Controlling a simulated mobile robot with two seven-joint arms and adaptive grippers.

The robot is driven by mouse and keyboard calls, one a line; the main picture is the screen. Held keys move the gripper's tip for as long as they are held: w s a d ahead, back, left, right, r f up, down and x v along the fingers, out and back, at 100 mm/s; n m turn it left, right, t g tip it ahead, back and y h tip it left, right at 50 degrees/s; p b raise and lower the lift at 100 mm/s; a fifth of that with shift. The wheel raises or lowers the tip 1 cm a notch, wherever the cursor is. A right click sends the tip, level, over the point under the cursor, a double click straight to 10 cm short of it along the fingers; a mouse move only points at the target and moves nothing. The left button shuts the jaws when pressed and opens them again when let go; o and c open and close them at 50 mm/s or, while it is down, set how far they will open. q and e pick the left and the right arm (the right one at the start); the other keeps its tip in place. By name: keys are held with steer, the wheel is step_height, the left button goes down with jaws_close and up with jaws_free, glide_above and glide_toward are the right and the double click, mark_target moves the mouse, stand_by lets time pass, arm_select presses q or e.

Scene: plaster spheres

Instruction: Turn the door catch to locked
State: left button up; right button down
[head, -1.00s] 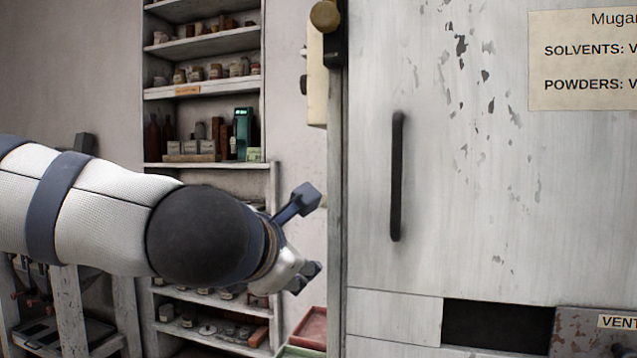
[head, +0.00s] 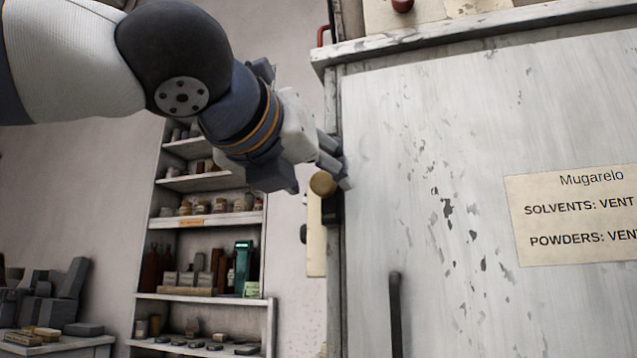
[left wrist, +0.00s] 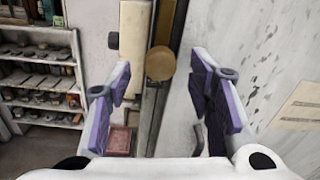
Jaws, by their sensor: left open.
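The door catch shows as a round brass knob (head: 322,184) on a dark mount (head: 332,208) at the left edge of the pale cabinet door (head: 430,130). My left gripper (head: 328,164) is at the knob in the head view, its fingers partly overlapping one another. In the left wrist view the knob (left wrist: 159,63) lies between the two spread purple-padded fingers of the left gripper (left wrist: 160,78), with a gap on each side. The jaws are open and hold nothing. My right gripper is not in view.
A black vertical door handle (head: 396,315) is lower on the door. A cream block (head: 315,240) sits behind the knob. Shelves (head: 205,220) with jars stand at the left. A ledge (head: 440,32) overhangs the door top. A paper label (head: 575,215) is at the right.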

arm_select(q)
steer(key=shift+x, duration=1.05)
jaws_close()
